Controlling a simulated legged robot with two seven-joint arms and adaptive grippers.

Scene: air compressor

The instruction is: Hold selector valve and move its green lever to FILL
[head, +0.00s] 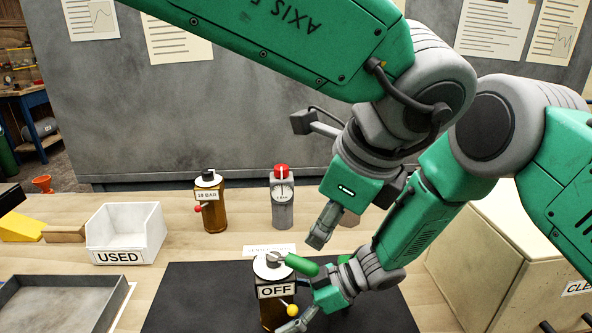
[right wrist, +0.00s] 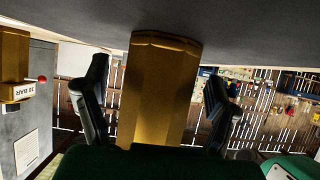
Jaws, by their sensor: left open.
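The selector valve (head: 271,308) stands on a dark mat, with a brass body, a pale round top and an OFF label. Its green lever (head: 300,264) points right from the top. A yellow ball (head: 293,309) sticks out low on its right side. My right gripper (head: 304,301) is low at the valve's right side. In the right wrist view the brass body (right wrist: 160,90) stands between its two spread fingers, with a gap at each side. My left gripper (head: 345,222) is open and empty, above and right of the lever; its far finger is partly hidden.
A white USED bin (head: 124,233) and grey tray (head: 60,305) are left. A beige box (head: 480,260) stands right. My arms cross closely above the mat.

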